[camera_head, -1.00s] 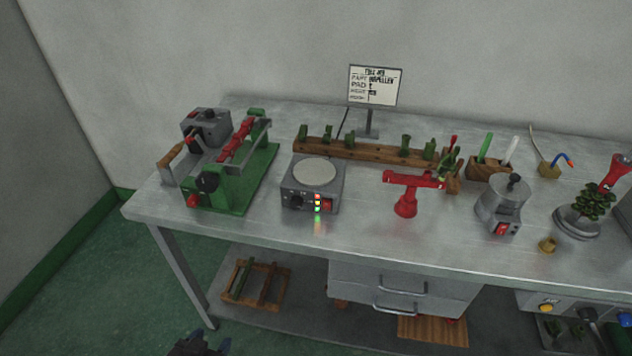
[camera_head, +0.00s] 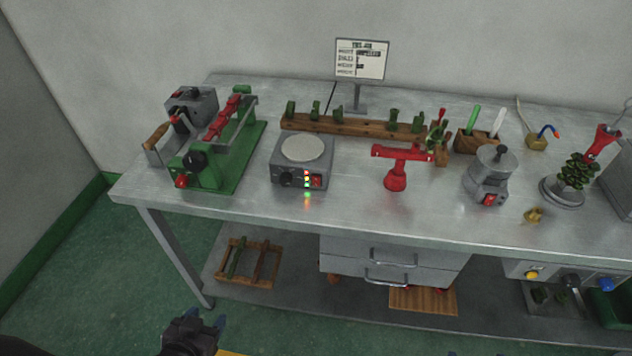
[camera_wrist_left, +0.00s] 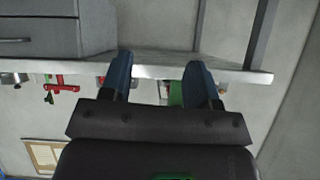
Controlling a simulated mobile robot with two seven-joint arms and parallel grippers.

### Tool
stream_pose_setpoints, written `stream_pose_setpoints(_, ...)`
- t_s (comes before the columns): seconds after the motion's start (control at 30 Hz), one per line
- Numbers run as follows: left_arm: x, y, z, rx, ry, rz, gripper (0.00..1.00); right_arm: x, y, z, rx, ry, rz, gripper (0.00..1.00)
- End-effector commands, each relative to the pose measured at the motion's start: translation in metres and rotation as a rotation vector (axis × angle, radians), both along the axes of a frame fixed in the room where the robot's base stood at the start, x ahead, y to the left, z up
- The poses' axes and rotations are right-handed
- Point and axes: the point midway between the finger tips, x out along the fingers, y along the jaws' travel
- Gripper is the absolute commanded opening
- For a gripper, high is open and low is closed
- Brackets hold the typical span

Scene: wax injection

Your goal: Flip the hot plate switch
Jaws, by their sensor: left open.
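The hot plate (camera_head: 302,162) is a grey box with a pale round top, standing near the front of the metal table in the head view. On its front face are a dark knob, small lit red, yellow and green lights, and a red switch (camera_head: 316,181). My left gripper (camera_head: 206,322) is low at the bottom of the head view, below and left of the hot plate, in front of the table and well apart from it. In the left wrist view its two blue-tipped fingers (camera_wrist_left: 158,80) are spread with nothing between them. My right gripper is out of view.
A green clamp machine (camera_head: 225,160) stands left of the hot plate. A red stand (camera_head: 397,178) and a grey pot with a red switch (camera_head: 490,178) stand to the right. A wooden rack (camera_head: 350,127) is behind. The table's front edge (camera_head: 260,216) lies between gripper and hot plate.

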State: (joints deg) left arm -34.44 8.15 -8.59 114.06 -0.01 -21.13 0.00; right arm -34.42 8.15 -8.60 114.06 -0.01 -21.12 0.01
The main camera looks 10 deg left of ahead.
Motion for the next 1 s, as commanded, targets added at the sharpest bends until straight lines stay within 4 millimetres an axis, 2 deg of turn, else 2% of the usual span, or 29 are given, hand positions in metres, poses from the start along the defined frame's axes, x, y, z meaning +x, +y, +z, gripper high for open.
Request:
stream_pose_setpoints(0.07,0.0001,0.0000,-0.0001,0.000,0.000,0.000,0.54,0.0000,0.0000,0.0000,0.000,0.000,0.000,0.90)
stream_pose_setpoints(0.4,0.0001,0.0000,-0.0001,0.000,0.000,0.000,0.02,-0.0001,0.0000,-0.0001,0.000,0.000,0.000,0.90)
stream_pose_setpoints(1.0,0.0000,0.0001,-0.0002,0.000,0.000,0.000,0.00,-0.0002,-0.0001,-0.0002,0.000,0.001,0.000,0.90)
